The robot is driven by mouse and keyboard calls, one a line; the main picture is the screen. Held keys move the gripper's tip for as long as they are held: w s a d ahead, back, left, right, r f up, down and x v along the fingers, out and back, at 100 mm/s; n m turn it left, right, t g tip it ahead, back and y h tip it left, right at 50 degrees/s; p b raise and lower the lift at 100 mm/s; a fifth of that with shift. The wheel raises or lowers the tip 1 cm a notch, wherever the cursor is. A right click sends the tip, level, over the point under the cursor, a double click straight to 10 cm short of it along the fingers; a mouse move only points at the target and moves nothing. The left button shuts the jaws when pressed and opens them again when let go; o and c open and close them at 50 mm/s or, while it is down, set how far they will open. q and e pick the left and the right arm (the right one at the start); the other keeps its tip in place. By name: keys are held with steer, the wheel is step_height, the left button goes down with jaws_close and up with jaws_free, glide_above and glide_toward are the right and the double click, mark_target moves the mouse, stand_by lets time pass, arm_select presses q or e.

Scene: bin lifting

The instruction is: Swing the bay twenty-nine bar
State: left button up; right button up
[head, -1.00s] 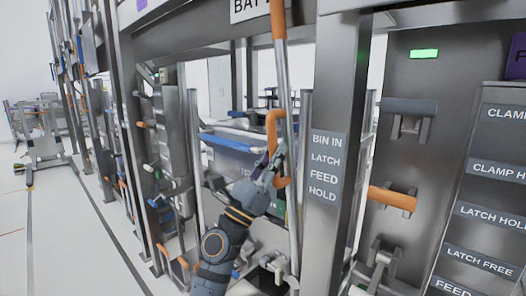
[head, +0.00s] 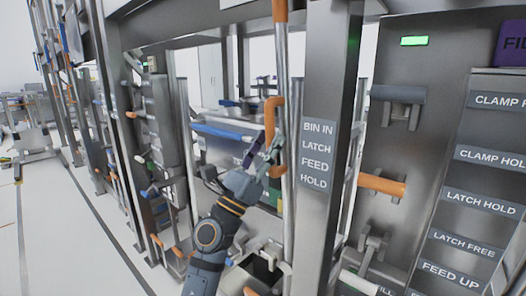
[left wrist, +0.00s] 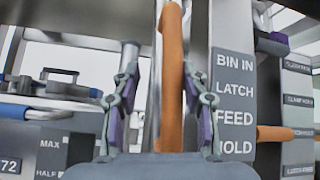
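A tall upright metal bar (head: 281,70) with an orange top end carries an orange bracket-shaped handle (head: 270,115) on its left side. In the left wrist view the orange handle (left wrist: 171,60) runs upright between my fingers. My left gripper (head: 266,156) is at the handle's lower half, its fingers spread to either side. It is open, with gaps beside the handle in the left wrist view (left wrist: 160,85). The bay number is not readable. My right gripper is not in view.
A steel post (head: 325,90) with a BIN IN, LATCH, FEED, HOLD label (head: 316,155) stands just right of the bar. A grey bin with a blue edge (head: 225,132) is behind it. An orange lever (head: 382,185) sticks out further right. Floor is clear at left.

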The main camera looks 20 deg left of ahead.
arm_select(q)
steer(key=v, duration=1.2)
stand_by(0.6)
